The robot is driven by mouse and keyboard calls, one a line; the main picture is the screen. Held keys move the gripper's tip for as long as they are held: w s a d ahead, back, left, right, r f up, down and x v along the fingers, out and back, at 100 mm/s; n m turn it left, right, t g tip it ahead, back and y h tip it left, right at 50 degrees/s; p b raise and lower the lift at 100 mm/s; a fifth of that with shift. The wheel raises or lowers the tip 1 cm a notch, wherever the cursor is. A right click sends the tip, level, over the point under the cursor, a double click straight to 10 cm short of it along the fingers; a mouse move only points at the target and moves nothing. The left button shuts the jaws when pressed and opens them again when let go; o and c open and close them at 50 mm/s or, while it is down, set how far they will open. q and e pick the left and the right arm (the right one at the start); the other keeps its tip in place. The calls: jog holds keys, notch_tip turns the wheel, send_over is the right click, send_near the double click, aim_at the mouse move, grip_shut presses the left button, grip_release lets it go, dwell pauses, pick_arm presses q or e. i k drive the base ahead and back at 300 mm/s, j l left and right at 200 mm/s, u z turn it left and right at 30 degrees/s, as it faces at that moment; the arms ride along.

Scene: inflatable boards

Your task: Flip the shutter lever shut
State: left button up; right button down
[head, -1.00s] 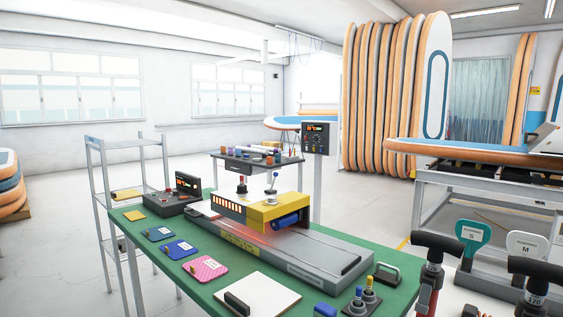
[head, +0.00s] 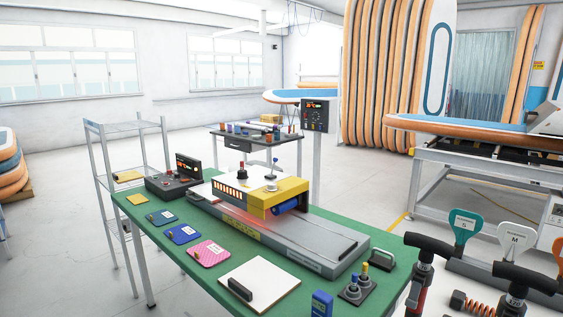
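The yellow-topped machine (head: 291,191) sits over a long grey bed (head: 312,250) on the green table. A reddish glow shows beneath its front. A thin upright lever (head: 269,159) rises from a round silver base on top of the machine; I cannot tell whether this is the shutter lever, or its set position. Neither of my grippers is in view, and nothing touches the machine.
Black-handled pumps (head: 428,246) stand at right. Floor at left is clear.

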aim_at(276, 160)
jog(key=i+j, duration=0.15)
jog(key=j, duration=0.3)
jog(key=i+j+z, duration=0.1)
jog(key=j, duration=0.35)
jog(key=i+j, duration=0.2)
jog(key=j, duration=0.25)
jog(key=i+j+z, duration=0.15)
jog(key=j, duration=0.8)
jog(key=i+z, duration=0.05)
jog(key=i, duration=0.05)
